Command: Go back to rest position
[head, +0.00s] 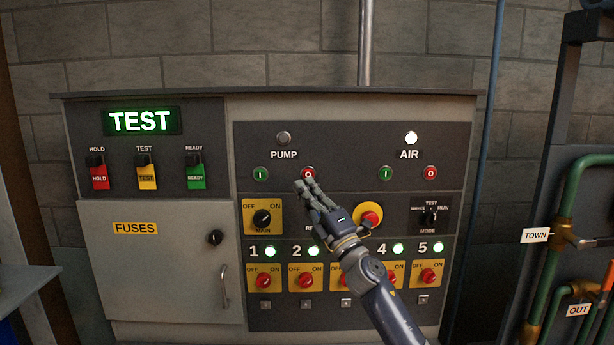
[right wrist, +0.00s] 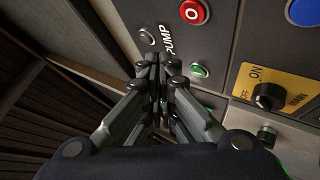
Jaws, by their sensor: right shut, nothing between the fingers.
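My right gripper (head: 307,184) reaches up from the lower right in the head view. Its closed fingertips show just below the red PUMP stop button (head: 308,173). In the right wrist view the gripper (right wrist: 160,62) is shut with nothing held, and the red button (right wrist: 193,12) is above and to the right of it. The green PUMP button (right wrist: 200,70) is right of the fingers there. I cannot tell whether the fingers touch the panel. My left gripper is not in view.
The control cabinet (head: 160,215) fills the middle, with a lit TEST sign (head: 140,121). The yellow-backed red emergency knob (head: 369,216) is close to my right wrist. Numbered switches line the lower panel. Pipes (head: 570,205) stand at the right.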

